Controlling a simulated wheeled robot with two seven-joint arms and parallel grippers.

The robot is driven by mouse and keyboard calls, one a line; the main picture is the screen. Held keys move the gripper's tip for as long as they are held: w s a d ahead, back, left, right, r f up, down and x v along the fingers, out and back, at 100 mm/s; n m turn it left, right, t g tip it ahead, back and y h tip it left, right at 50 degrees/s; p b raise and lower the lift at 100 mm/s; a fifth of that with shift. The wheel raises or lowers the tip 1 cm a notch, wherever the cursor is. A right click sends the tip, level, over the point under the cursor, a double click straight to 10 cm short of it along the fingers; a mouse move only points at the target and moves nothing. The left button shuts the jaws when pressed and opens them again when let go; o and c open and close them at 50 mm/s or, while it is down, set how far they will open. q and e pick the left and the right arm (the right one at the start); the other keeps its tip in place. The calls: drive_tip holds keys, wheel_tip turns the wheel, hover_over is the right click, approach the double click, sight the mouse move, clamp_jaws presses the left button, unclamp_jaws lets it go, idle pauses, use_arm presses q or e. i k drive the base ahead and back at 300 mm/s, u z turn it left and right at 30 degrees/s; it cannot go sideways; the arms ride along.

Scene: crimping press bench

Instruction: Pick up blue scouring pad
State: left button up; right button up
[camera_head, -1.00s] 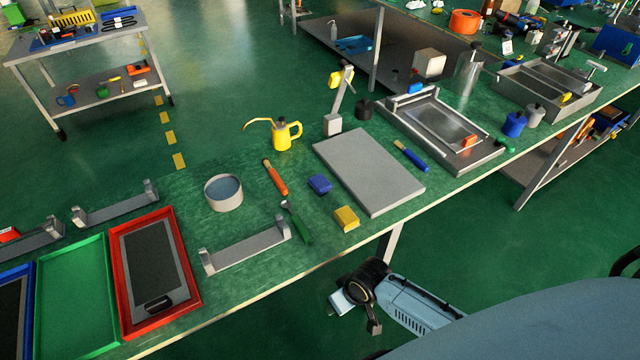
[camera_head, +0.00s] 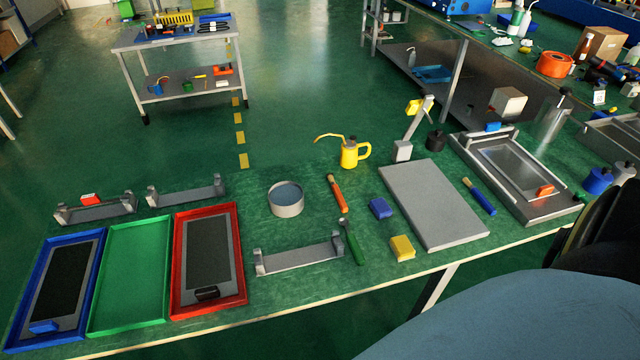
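The blue scouring pad (camera_head: 381,208) is a small blue block lying flat on the green bench top (camera_head: 330,290). It lies left of the grey plate (camera_head: 432,205), with a small gap between them. A yellow block (camera_head: 402,248) lies just in front of it, apart from it. Nothing covers the pad. Neither of my grippers shows in this view, so I cannot see whether they are open or shut.
An orange-handled tool (camera_head: 337,193) and a green-handled tool (camera_head: 354,243) lie left of the pad. A round tin (camera_head: 286,199), a yellow oil can (camera_head: 352,152) and a metal bracket (camera_head: 299,257) stand nearby. A red tray (camera_head: 241,262) is farther left.

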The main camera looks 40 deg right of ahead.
sight(379, 207)
drive_tip(key=u, duration=1.2)
drive_tip(key=k, duration=1)
drive_tip(key=z, duration=1.4)
drive_tip(key=i, duration=0.4)
drive_tip(key=z, duration=0.05)
